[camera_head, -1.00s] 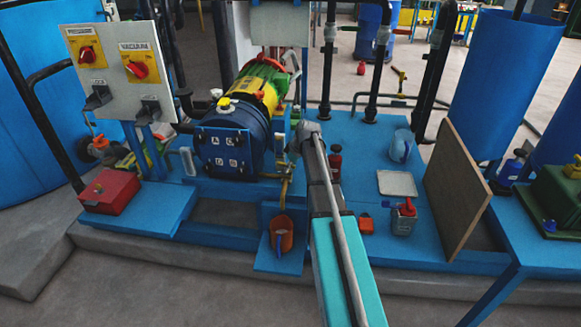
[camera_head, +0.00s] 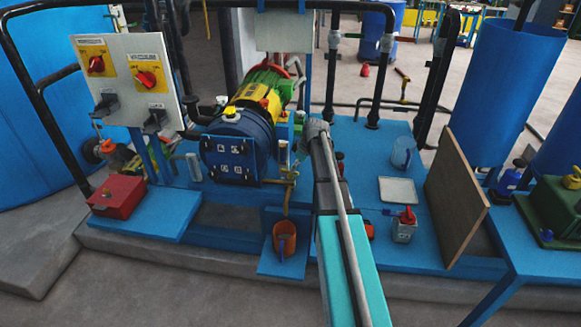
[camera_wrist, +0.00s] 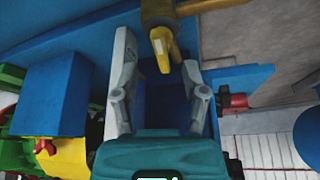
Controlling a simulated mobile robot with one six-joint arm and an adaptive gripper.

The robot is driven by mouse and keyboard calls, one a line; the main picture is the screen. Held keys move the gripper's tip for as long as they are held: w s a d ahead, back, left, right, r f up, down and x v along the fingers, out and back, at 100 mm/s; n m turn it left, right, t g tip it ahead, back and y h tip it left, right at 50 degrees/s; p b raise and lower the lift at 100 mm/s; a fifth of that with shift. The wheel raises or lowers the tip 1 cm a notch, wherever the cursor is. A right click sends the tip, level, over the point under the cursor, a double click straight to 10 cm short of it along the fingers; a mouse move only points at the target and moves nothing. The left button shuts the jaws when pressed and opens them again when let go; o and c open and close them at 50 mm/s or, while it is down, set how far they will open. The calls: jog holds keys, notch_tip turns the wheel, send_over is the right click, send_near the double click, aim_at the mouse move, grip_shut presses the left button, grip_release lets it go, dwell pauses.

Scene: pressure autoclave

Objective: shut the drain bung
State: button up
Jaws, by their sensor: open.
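A brass drain fitting (camera_head: 289,182) hangs at the pump's lower right in the head view, above an orange cup (camera_head: 285,238) on a small blue ledge. In the wrist view a brass body (camera_wrist: 178,9) with a yellow lever-like end (camera_wrist: 160,42) shows at the top. I cannot tell for sure which part is the bung, or whether it is shut. My gripper (camera_wrist: 157,54) is open, its two grey fingers on either side of the yellow end, with no visible grip on it.
The blue and yellow pump (camera_head: 237,138) stands left of my arm. A red box (camera_head: 117,197) sits further left. A red-topped can (camera_head: 404,228), a clear jug (camera_head: 403,152) and an upright board (camera_head: 457,195) stand on the blue deck to the right.

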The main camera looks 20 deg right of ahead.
aim_at(290, 175)
notch_tip(290, 175, up, 9)
jog(key=s+d+n+p, duration=0.1)
jog(key=s+d+p, duration=0.1)
jog(key=p, duration=0.5)
jog(key=shift+s+f, duration=0.15)
jog(key=shift+f, duration=0.15)
jog(key=b+x, duration=1.2)
jog(key=x, duration=0.1)
jog(key=shift+s+a+f, duration=0.1)
jog(key=shift+a+f, duration=0.1)
jog(key=shift+a, duration=0.05)
dwell(0.5)
grip_shut()
jog(key=shift+d, duration=0.15)
